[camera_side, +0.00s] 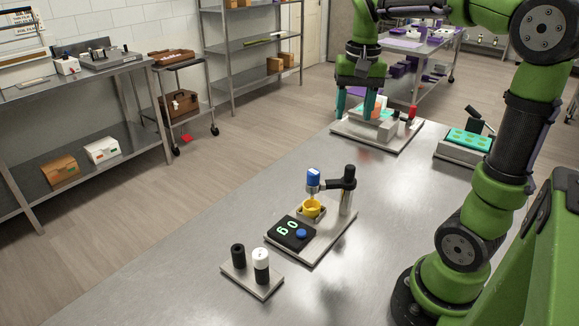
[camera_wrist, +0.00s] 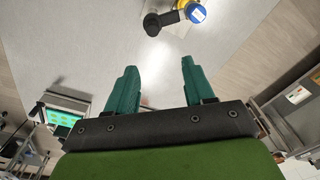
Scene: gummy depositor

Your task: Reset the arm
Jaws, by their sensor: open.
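My gripper (camera_side: 361,103) is at the far end of the steel table, above a white-based station (camera_side: 375,133) with an orange and clear part and a red-topped piece. The green fingers are apart with nothing seen between them; they also show spread in the wrist view (camera_wrist: 154,82). Part of the station is hidden behind the fingers. My arm is raised and reaches from the right side of the side view toward the back.
A scale with a black display (camera_side: 291,233), yellow cup (camera_side: 312,207) and blue-topped stand stands mid-table. A small plate with black and white cylinders (camera_side: 261,266) is nearer. A teal mold tray (camera_side: 468,139) sits at right. The table's left front is clear.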

